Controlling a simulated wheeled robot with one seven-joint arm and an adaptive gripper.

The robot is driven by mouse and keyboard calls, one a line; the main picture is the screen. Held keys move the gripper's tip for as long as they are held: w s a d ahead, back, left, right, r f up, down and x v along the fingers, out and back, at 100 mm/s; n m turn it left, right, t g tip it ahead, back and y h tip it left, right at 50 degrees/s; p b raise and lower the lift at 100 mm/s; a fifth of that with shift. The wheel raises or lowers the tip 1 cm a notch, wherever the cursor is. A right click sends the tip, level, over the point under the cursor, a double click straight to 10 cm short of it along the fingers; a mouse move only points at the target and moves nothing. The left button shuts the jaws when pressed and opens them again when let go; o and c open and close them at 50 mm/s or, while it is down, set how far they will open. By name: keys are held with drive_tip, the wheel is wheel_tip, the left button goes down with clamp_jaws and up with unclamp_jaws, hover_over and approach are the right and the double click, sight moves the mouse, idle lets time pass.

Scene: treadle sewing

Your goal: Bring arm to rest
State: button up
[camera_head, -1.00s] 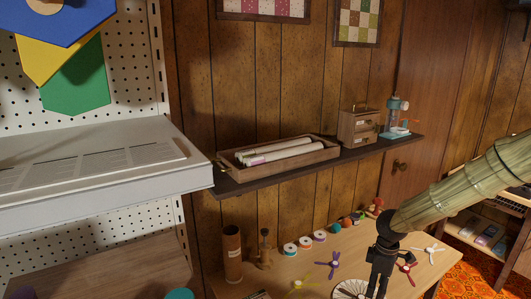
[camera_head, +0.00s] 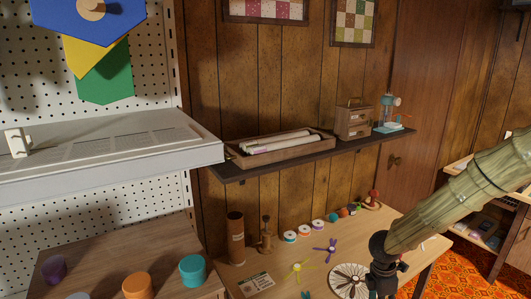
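My gripper (camera_head: 381,284) is at the lower right, black, at the end of my arm in its pale ribbed straw-like sleeve. It points down over the right part of the wooden table (camera_head: 420,225). Its fingertips are at or past the bottom edge of the picture, so I cannot see whether they are apart or what is between them. A white ribbed disc (camera_head: 346,281) lies on the table just left of the gripper and is partly covered by it.
A purple pinwheel-like piece (camera_head: 325,250) and a yellow one (camera_head: 297,268) lie left of the gripper. A brown cylinder (camera_head: 236,240) stands at left. A dark shelf (camera_head: 270,165) with a wooden tray (camera_head: 285,152) hangs above.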

drive_tip(key=s+a+f+n+t+h, duration=0.1)
drive_tip(key=s+f+n, duration=0.6)
drive_tip(key=n, duration=0.7)
drive_tip(key=s+a+f+n+t+h, duration=0.1)
drive_tip(key=s+f+n+h, duration=0.1)
drive_tip(key=s+f+n, duration=0.9)
drive_tip(key=s+a+n+y, duration=0.1)
drive_tip(key=s+a+n, duration=0.2)
drive_tip(key=s+n, duration=0.3)
drive_tip(key=s+a+f+n+g+y, duration=0.1)
drive_tip(key=s+a+n, duration=0.3)
drive_tip(key=n, duration=0.9)
drive_tip(key=s+a+f+n+y, duration=0.1)
drive_tip(key=s+a+n+y, duration=0.1)
drive_tip(key=s+n, duration=0.6)
drive_tip(key=shift+a+n+g+y, duration=0.3)
drive_tip(key=shift+a+n+y, duration=0.1)
drive_tip(key=shift+a+n, duration=0.4)
drive_tip(key=shift+d, duration=0.15)
